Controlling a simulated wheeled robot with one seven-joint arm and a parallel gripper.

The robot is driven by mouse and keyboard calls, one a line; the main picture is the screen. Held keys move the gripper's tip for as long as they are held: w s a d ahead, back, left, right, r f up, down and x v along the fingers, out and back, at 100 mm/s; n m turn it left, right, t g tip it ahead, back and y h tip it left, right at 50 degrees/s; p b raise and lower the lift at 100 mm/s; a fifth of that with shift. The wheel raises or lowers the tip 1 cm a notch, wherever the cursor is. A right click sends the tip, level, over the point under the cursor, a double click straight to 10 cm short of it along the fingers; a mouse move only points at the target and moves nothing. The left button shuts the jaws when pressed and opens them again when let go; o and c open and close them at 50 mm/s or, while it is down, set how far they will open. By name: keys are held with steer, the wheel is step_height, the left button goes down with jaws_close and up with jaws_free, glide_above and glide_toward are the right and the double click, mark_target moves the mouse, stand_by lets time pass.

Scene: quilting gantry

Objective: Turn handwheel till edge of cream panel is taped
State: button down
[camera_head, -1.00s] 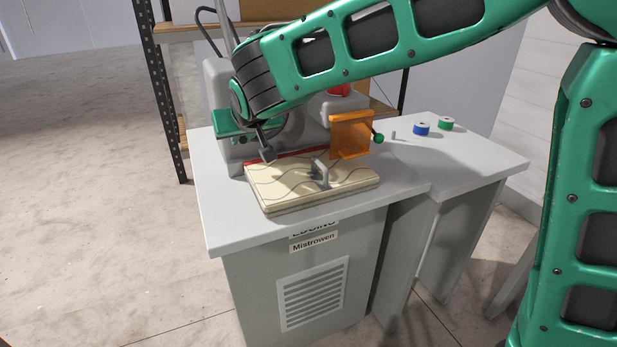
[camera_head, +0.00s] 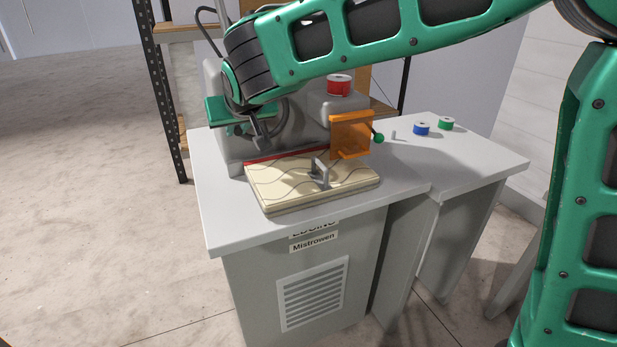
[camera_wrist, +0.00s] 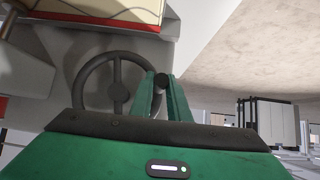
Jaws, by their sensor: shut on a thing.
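The cream panel (camera_head: 272,190), quilted with wavy lines, lies flat on the machine table with a grey handle (camera_head: 320,173) on top. A red strip (camera_head: 262,160) shows along the left part of its back edge. The panel (camera_wrist: 125,8) and red strip (camera_wrist: 85,19) also show at the top of the wrist view. The dark handwheel (camera_wrist: 117,92) has spokes and a knob (camera_wrist: 162,80) at its rim. My gripper (camera_wrist: 162,95) is shut on that knob. In the head view my arm's end covers most of the wheel area.
A red spool (camera_head: 339,85) sits on the machine head. Blue (camera_head: 421,129) and green (camera_head: 446,124) spools stand on the grey table (camera_head: 470,155) at right.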

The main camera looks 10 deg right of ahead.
steer(key=shift+a+r, duration=0.1)
steer(key=shift+r, duration=0.5)
steer(key=shift+r, duration=0.9)
steer(key=shift+d, duration=0.2)
